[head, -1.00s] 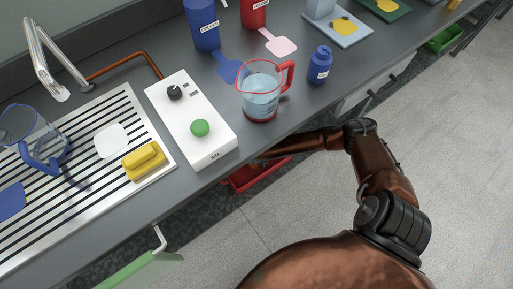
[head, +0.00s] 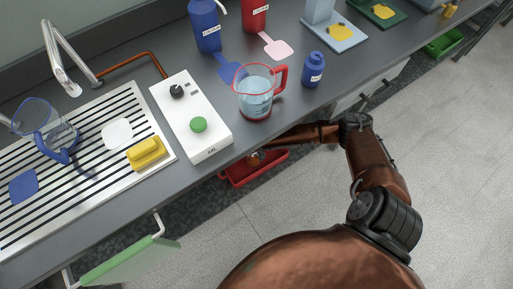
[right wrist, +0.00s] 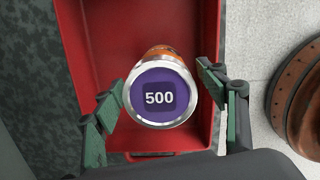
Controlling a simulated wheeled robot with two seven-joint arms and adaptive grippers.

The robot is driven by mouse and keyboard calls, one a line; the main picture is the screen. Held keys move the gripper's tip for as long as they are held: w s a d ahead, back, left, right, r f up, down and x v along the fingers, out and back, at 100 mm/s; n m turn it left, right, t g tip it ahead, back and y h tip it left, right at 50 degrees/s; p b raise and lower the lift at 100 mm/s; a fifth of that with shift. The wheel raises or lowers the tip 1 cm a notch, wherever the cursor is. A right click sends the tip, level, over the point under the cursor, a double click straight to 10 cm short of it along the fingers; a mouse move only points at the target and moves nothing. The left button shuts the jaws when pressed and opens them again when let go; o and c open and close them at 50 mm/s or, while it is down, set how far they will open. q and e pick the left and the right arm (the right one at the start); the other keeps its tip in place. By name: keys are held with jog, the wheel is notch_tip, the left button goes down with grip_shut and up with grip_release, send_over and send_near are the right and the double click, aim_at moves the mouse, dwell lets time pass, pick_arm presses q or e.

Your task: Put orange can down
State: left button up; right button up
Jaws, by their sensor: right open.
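The orange can (right wrist: 166,52) is seen from above in the right wrist view, with a purple lid marked 500 and a silver rim. It is upright over the red bin (right wrist: 85,25), inside its outline; its base is hidden. My right gripper (right wrist: 162,90) is open, with green-padded fingers on either side of the can and a gap visible at the right. In the head view a small orange bit of the can (head: 254,158) shows at the red bin (head: 272,168), below the counter edge. My left gripper is out of view.
Above, the counter holds a white box with a green button (head: 198,125), a red-rimmed measuring jug (head: 256,95), a small blue bottle (head: 313,72) and a yellow sponge (head: 146,154). A green bin (head: 443,42) stands far right. The floor nearby is clear.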

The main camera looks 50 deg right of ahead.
pick_arm(q)
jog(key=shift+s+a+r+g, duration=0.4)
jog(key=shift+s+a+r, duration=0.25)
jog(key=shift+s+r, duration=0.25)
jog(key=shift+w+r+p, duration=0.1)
jog(key=shift+p, duration=0.2)
